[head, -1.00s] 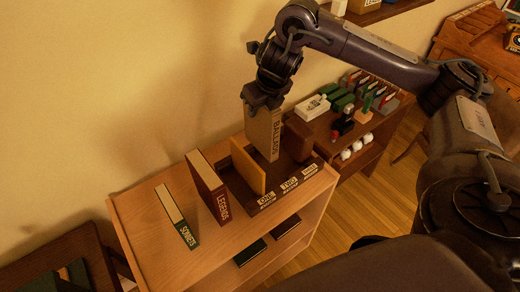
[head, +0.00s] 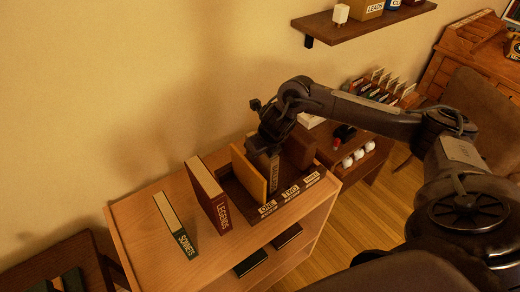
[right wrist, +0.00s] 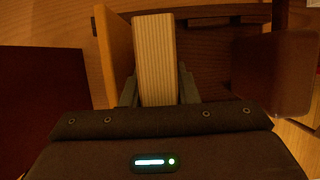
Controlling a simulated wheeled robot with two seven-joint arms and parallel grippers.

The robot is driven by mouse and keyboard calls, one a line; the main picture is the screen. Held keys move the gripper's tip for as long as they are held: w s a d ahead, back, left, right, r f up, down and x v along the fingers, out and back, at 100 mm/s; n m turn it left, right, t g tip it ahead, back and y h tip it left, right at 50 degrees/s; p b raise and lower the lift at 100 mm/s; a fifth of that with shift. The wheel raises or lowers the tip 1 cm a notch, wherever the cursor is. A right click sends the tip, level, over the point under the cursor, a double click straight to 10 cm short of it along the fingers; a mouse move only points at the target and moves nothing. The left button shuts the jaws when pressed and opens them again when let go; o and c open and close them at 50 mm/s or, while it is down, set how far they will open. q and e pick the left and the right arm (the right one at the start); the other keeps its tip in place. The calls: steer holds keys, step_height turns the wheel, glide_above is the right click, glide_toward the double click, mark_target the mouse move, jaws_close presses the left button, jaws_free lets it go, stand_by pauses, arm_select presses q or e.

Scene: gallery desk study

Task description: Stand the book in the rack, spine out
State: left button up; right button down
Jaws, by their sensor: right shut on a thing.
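My right gripper (head: 263,148) is shut on the upper part of a tan book (head: 274,174) lettered BALLADS. The book is upright, with its lettered spine facing the front of the shelf. It is down in the dark wooden rack (head: 292,196), between an orange slab (head: 249,172) on the left and a brown block (head: 299,148) on the right. In the right wrist view the book's striped page edges (right wrist: 154,60) show between the fingers, close beside the orange slab (right wrist: 116,48). Whether the book's foot touches the rack floor is hidden. My left gripper is out of view.
A red book (head: 208,194) marked LEGENDS stands left of the rack. A green book (head: 176,226) marked SONNETS is farther left on the shelf top (head: 150,262). A side stand with white balls (head: 359,154) is to the right. A wall shelf (head: 365,22) hangs above.

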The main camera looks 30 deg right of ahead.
steer(key=c, duration=1.1)
jaws_free()
steer(key=shift+r, duration=0.15)
steer(key=b+v, duration=0.2)
steer(key=v, duration=0.5)
steer(key=shift+s+r, duration=0.1)
steer(key=shift+s, duration=0.05)
steer(key=p+v, duration=0.1)
steer(key=v, duration=0.2)
steer(key=shift+r, duration=0.25)
steer(key=shift+s+r, duration=0.35)
steer(key=shift+r, duration=0.2)
steer(key=shift+f, duration=0.1)
